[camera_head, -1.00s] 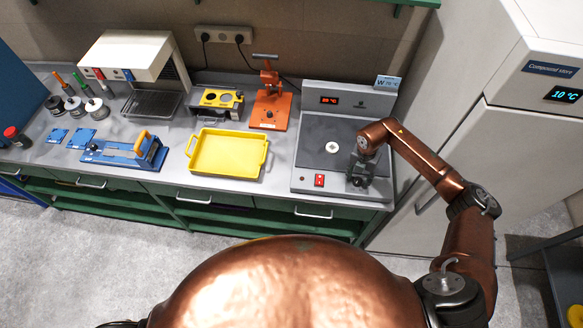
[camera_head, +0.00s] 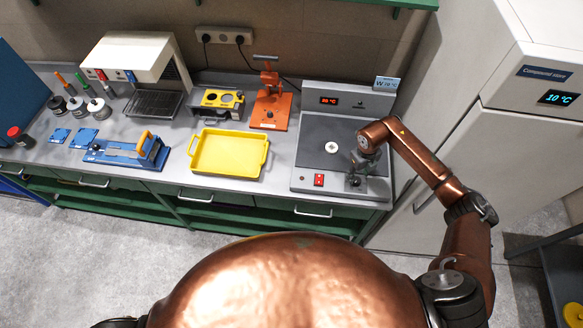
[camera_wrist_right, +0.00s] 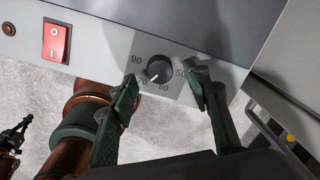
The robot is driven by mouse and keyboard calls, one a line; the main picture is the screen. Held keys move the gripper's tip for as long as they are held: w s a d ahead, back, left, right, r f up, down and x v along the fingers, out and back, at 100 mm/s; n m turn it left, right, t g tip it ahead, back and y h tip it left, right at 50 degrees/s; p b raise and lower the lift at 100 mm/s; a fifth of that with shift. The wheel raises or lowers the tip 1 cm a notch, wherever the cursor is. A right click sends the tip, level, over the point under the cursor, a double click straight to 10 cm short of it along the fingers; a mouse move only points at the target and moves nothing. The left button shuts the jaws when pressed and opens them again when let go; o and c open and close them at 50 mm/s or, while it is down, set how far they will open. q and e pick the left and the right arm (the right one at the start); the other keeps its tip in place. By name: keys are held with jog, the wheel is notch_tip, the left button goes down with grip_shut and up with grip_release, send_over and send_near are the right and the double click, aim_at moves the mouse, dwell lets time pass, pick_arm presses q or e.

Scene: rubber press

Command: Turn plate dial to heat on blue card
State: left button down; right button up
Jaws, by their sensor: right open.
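The hot plate (camera_head: 312,150) stands at the right end of the bench, with a red-digit display (camera_head: 328,100) on its back panel. A card with a blue W and 70 °C (camera_head: 387,83) sits on top of that panel. In the right wrist view the black plate dial (camera_wrist_right: 160,69) is on the front panel, with its white mark pointing down-left, near 70. My right gripper (camera_wrist_right: 163,87) is open, with one green finger on each side of the dial and visible gaps to it. It also shows over the plate's front right corner (camera_head: 356,181).
A red rocker switch (camera_wrist_right: 56,41) is left of the dial; it also shows in the head view (camera_head: 319,180). A yellow tray (camera_head: 228,174) and an orange press (camera_head: 271,110) stand left of the plate. A tall pale cabinet (camera_head: 450,130) is close on the right.

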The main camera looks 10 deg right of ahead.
aim_at(356, 180)
notch_tip(356, 180, up, 5)
jog(key=shift+a+f+b, duration=0.1)
jog(key=shift+a+b, duration=0.05)
jog(key=shift+b, duration=0.55)
jog(key=s+a+t+y, duration=0.15)
jog(key=a+y, duration=0.45)
jog(key=a, duration=1)
jog(key=a+r+m+t+y, duration=0.1)
jog(key=a+r+t+y, duration=0.1)
jog(key=a+r+y, duration=0.4)
jog(key=shift+a+r, duration=0.9)
jog(key=shift+a, duration=1.1)
jog(key=shift+s, duration=0.1)
